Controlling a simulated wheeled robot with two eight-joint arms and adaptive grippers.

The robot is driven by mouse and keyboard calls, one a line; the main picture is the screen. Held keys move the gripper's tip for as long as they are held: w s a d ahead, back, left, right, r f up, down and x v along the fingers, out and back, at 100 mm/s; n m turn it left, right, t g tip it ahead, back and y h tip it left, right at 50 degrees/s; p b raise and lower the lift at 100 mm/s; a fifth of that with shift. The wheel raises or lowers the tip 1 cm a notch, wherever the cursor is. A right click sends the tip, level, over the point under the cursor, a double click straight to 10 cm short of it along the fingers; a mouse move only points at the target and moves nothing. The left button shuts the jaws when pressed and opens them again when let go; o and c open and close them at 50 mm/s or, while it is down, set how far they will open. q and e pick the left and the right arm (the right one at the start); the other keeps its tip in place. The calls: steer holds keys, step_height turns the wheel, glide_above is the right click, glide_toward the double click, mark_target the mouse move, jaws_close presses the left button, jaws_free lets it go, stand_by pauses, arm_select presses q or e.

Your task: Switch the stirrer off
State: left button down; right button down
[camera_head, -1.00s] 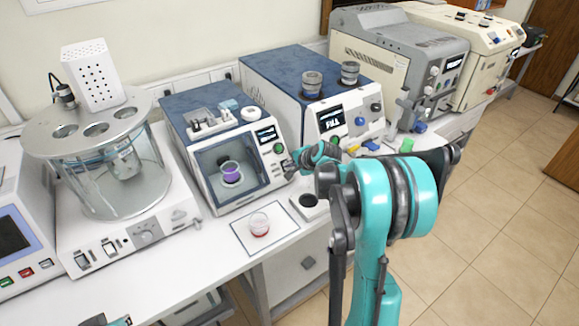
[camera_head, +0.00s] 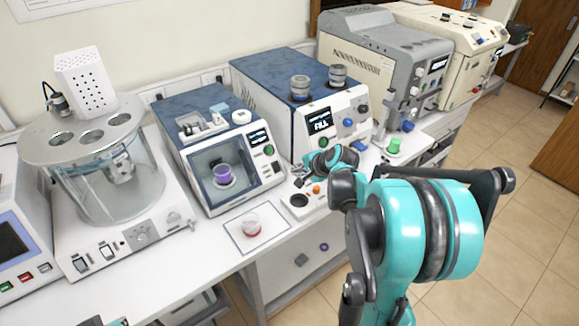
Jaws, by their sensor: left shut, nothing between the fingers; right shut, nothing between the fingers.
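The stirrer looks to be the small white unit (camera_head: 296,211) with a round black plate at the front of the bench. A small orange knob (camera_head: 316,190) shows at its right side. My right gripper (camera_head: 299,178) is shut and empty, just behind the stirrer, near the orange knob. I cannot tell whether it touches the unit. My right wrist and arm cover what lies to the right of the knob.
A beaker with red liquid (camera_head: 251,225) stands on a white mat (camera_head: 233,240) left of the stirrer. A blue-topped tester (camera_head: 200,101) holds a purple cup (camera_head: 223,174). A larger tester (camera_head: 281,67) stands behind my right gripper. A glass bath (camera_head: 88,190) is at left.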

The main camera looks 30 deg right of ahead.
steer(key=shift+s+d+r, duration=0.1)
steer(key=shift+s+r, duration=0.2)
steer(key=shift+s, duration=0.25)
steer(key=shift+s+r, duration=0.3)
steer(key=shift+s, duration=0.2)
steer(key=s+a+n+g+b, duration=0.1)
steer(key=s+a+n, duration=0.25)
steer(key=a, duration=0.25)
steer(key=s+a+n+b, duration=0.2)
steer(key=s+a+n, duration=0.15)
steer(key=a, duration=0.25)
steer(key=s+a+f+n+b, duration=0.1)
steer(key=s+a+f+n, duration=0.1)
steer(key=s+a+n, duration=0.2)
steer(key=s+a+f+n+g+b, duration=0.1)
steer(key=s+a+f+n, duration=0.1)
steer(key=s+a+n, duration=0.3)
steer(key=s+n, duration=0.1)
steer(key=s, duration=0.3)
steer(key=shift+s+h, duration=0.35)
steer(key=shift+h, duration=0.05)
